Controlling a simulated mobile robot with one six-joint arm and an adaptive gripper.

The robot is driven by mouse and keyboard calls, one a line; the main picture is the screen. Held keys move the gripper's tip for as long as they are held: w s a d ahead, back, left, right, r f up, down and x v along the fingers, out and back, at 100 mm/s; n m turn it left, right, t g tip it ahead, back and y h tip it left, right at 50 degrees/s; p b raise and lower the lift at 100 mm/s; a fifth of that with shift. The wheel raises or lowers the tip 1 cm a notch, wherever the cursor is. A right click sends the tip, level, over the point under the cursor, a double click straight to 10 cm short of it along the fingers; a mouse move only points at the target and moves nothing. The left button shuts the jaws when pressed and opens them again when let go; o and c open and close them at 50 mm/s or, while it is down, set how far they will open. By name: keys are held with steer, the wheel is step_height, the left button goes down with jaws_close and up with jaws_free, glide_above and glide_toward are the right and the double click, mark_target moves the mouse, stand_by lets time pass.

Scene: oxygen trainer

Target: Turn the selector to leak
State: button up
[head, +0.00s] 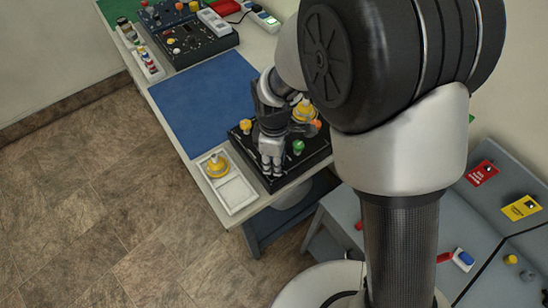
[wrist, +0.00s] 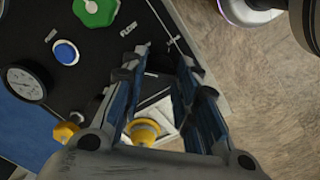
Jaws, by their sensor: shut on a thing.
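The black trainer panel (head: 290,175) lies at the near end of the bench; it also shows in the wrist view (wrist: 98,55) with printed labels, one reading FLOW. My gripper (head: 271,168) reaches down over the panel's front-left part. The selector's pointer and setting cannot be read. A green knob (wrist: 96,9) and a blue button (wrist: 66,52) are apart from the fingers.
A pressure gauge (wrist: 26,82) and an orange-yellow knob (wrist: 65,134) are on the panel. A white tray (head: 240,193) with a yellow fitting (head: 215,166) stands beside the panel. A blue mat (head: 195,102) lies clear behind. A grey cabinet (head: 490,225) stands to the right.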

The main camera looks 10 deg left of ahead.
steer(key=m+p, duration=0.1)
steer(key=m, duration=0.3)
steer(key=shift+m, duration=0.4)
steer(key=m+p, duration=0.1)
steer(key=m, duration=0.4)
steer(key=m+p, duration=0.1)
steer(key=m, duration=0.4)
steer(key=shift+m, duration=0.4)
steer(key=m, duration=0.4)
steer(key=shift+m+p, duration=0.3)
steer(key=shift+m, duration=0.1)
steer(key=o, duration=1.1)
steer(key=shift+c, duration=0.2)
